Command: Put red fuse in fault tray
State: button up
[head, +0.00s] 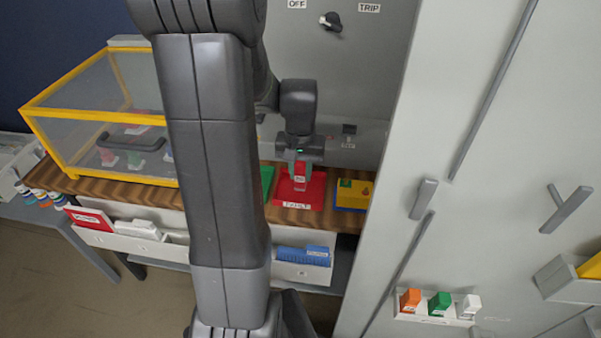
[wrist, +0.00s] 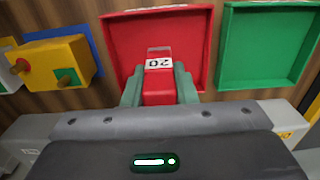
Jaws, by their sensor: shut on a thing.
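My gripper (head: 300,165) is shut on the red fuse (head: 300,181), which has a white label. In the wrist view the fuse (wrist: 160,88) stands between the two green-grey fingers of my gripper (wrist: 160,86), and its label reads 20. The red tray (head: 317,192), with a white label on its front, lies on the wooden bench top. It also shows in the wrist view (wrist: 117,48). The fuse is over or inside the red tray; I cannot tell whether it touches the tray floor.
A green tray (wrist: 268,50) stands beside the red one, and a yellow box (wrist: 62,62) with red and green buttons stands on its other side. A yellow-framed clear case (head: 75,125) is at left. A grey panel (head: 350,60) rises behind the bench.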

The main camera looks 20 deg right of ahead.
jog(key=shift+f, duration=0.4)
jog(key=shift+f, duration=0.15)
jog(key=o, duration=0.9)
notch_tip(320, 180, up, 12)
jog(key=shift+r+p, duration=0.2)
jog(key=shift+p, duration=0.2)
